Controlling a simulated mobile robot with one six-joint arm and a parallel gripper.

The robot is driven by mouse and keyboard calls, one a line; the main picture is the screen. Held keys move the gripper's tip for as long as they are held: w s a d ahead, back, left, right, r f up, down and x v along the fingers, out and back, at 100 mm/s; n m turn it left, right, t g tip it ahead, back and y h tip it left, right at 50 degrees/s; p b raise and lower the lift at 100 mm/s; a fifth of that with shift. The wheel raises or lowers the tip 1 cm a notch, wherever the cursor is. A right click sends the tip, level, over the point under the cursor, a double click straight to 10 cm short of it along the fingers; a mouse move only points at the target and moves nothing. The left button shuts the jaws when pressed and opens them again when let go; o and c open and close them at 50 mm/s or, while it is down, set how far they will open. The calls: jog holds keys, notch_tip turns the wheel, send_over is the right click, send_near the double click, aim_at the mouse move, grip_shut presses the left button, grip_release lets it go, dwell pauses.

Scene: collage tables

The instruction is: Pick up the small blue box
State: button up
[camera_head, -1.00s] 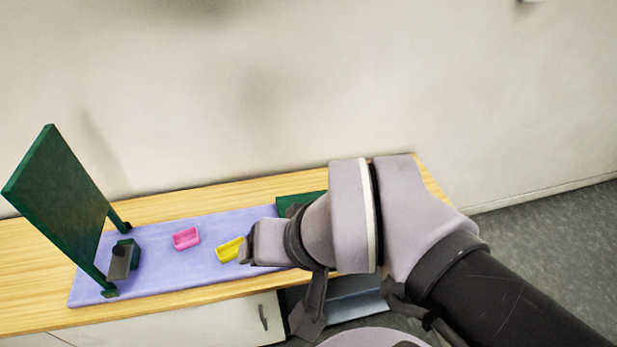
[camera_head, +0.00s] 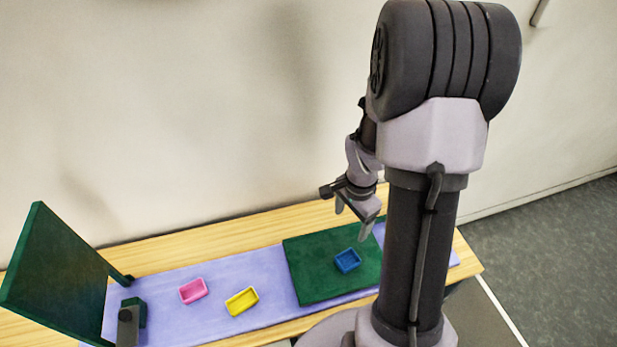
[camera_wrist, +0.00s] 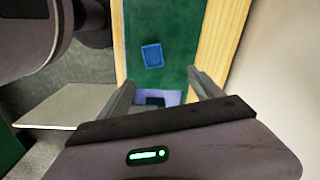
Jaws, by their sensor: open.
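The small blue box (camera_head: 347,260) is an open-topped tray lying on a dark green board (camera_head: 310,272) on the table. My gripper (camera_head: 352,228) is open and empty, above the board and the box and apart from both. In the wrist view the blue box (camera_wrist: 152,55) lies on the green surface, beyond the two spread fingers of my gripper (camera_wrist: 158,84). Nothing hides the box in either view.
A pink box (camera_head: 193,290) and a yellow box (camera_head: 242,301) lie on the lilac mat (camera_head: 160,308) left of the board. An upright green panel (camera_head: 50,275) stands at the left end. A wall is behind the wooden table (camera_head: 240,229).

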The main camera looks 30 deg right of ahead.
jog(key=b, duration=0.4)
send_over(347, 263)
jog(key=shift+m, duration=0.4)
jog(key=f, duration=1.4)
jog(key=shift+w+d, duration=0.35)
jog(key=f+b, duration=0.1)
jog(key=f, duration=0.2)
jog(key=f+b, duration=0.1)
jog(key=f, duration=0.1)
jog(key=shift+s+a+b, duration=0.35)
jog(key=shift+f, duration=0.3)
jog(key=shift+r, duration=0.15)
jog(key=shift+c, duration=0.2)
jog(key=c, duration=1.3)
